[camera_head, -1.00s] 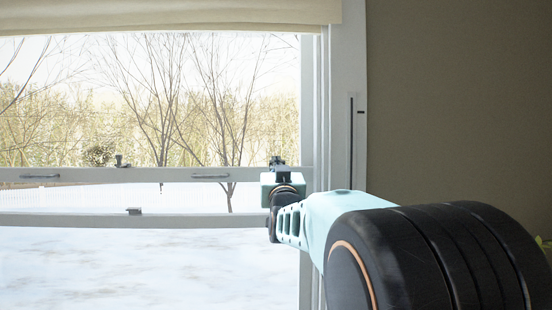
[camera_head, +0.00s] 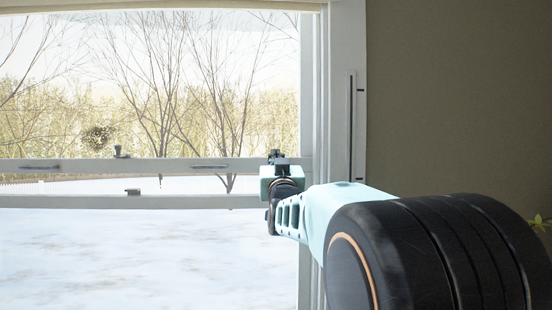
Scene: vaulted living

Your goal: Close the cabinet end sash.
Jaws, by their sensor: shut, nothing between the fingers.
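The window sash's white lower rail (camera_head: 110,165) runs across the left and middle of the head view, with two recessed pulls and a small dark latch (camera_head: 121,151) on it. A second white rail (camera_head: 70,202) lies just below it, with a small catch on top. Below the rails the opening shows snow. My gripper (camera_head: 276,158) is at the right end of the upper rail, near the side jamb. It is small and dark here, its fingers are shut and nothing shows between them. I cannot tell whether it touches the rail.
The white window frame (camera_head: 345,40) stands at the right, with a dark vertical slot in it. A plain olive-brown wall (camera_head: 450,100) fills the right. Some green leaves (camera_head: 540,222) show at the right edge.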

